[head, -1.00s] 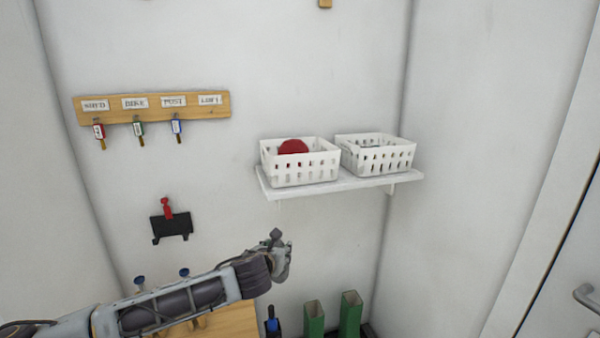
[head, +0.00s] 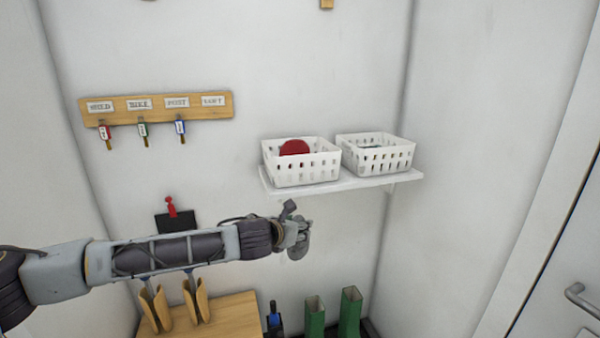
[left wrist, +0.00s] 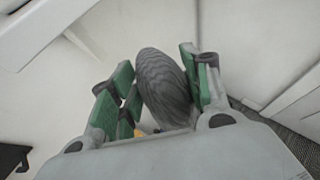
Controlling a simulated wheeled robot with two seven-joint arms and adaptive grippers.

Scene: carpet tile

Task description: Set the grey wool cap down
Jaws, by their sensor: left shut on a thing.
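The grey wool cap (left wrist: 165,85) is a ribbed, rounded grey shape between the fingers of my left gripper in the left wrist view. My left gripper (head: 297,232) is shut on it, with green-faced fingers on both sides of the cap. In the head view the gripper is in the air below the front of the white wall shelf (head: 345,184), and the cap there is small and hard to separate from the grey fingers. My right gripper is not in view.
A key rack (head: 155,106) hangs at left. Green boots (head: 349,312) and a wooden bench top (head: 240,312) are below.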

